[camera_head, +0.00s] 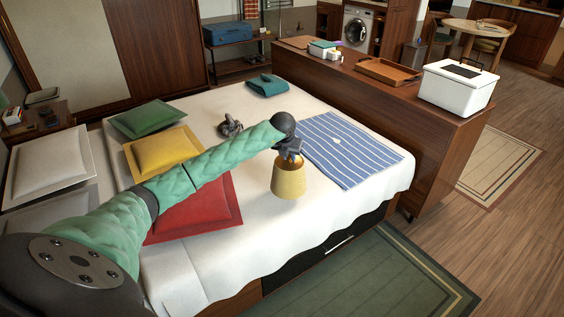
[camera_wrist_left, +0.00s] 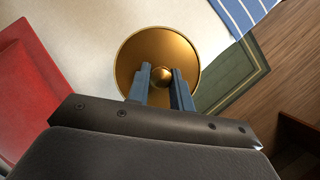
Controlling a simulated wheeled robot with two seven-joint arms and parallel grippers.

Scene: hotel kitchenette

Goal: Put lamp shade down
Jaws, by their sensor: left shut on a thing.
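The lamp shade (camera_head: 288,181) is a tan-gold tapered drum, upright, over the front part of the white bed (camera_head: 240,262). My left gripper (camera_head: 290,157) is at its top and shut on it. In the left wrist view the lamp shade (camera_wrist_left: 190,55) shows its round golden top with a small knob, and the two blue-grey fingers of my left gripper (camera_wrist_left: 162,78) close at that knob. I cannot tell whether the shade's lower rim touches the bed. My right gripper is not in view.
A blue striped towel (camera_head: 350,148) lies right of the shade. Red (camera_head: 200,212), yellow (camera_head: 160,153) and green (camera_head: 147,119) pillows lie to the left. A dark object (camera_head: 230,127) sits behind my arm. A wooden cabinet (camera_head: 440,150) borders the bed's right side.

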